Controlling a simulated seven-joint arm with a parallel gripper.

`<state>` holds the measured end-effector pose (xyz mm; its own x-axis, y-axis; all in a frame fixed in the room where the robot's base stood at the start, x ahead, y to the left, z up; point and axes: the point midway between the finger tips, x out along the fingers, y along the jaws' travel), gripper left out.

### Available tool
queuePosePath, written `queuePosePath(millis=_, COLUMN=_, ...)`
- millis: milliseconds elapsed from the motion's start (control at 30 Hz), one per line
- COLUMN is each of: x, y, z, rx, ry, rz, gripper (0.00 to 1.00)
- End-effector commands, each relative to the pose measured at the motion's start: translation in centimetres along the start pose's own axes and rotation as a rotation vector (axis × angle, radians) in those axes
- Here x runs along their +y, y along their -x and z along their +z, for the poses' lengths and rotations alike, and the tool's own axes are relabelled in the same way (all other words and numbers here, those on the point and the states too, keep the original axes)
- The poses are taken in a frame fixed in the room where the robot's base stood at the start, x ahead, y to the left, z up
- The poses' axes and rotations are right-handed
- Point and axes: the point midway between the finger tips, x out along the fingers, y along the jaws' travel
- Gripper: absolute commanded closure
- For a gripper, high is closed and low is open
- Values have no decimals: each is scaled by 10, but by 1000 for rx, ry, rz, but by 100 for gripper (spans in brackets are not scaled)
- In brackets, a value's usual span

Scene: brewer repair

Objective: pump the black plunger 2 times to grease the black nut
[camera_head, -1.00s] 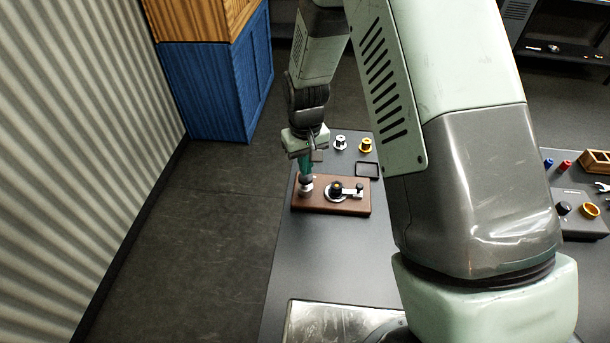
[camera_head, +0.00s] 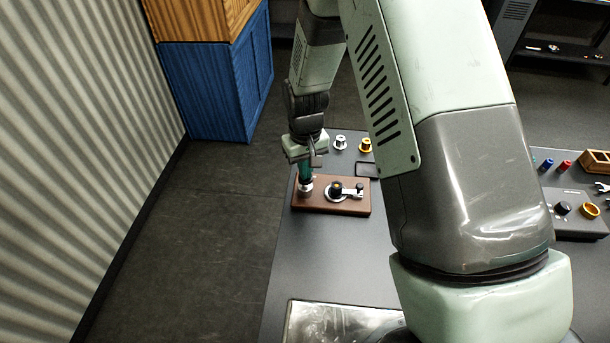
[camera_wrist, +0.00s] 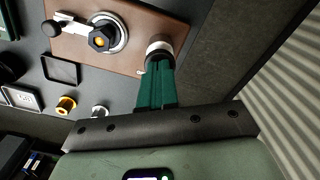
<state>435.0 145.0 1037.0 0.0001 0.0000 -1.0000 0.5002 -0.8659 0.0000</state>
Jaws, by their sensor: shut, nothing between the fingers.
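The black plunger (camera_head: 305,181) stands in a silver collar at the left end of a brown board (camera_head: 352,208). In the wrist view the plunger (camera_wrist: 157,57) shows as a dark band against the white collar (camera_wrist: 160,45). My gripper (camera_head: 304,178) is shut, with its green fingers pointing down onto the plunger's top. In the wrist view the fingertips (camera_wrist: 158,68) appear to touch it and partly hide it. The black nut (camera_head: 336,187), with a yellow centre, sits on a silver ring to the right of the plunger. It also shows in the wrist view (camera_wrist: 102,38).
A silver arm with a black knob (camera_head: 359,187) extends beside the nut. Silver (camera_head: 340,142) and gold (camera_head: 365,145) flanged parts and a black tray (camera_head: 367,163) lie behind the board. A grey control box (camera_head: 575,225) stands right.

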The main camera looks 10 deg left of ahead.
Motion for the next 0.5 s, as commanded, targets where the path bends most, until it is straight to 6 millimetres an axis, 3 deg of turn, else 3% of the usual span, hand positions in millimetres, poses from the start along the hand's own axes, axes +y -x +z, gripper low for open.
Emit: queuePosePath(millis=500, x=0, y=-6, z=0, rx=0, ry=0, rz=0, gripper=100)
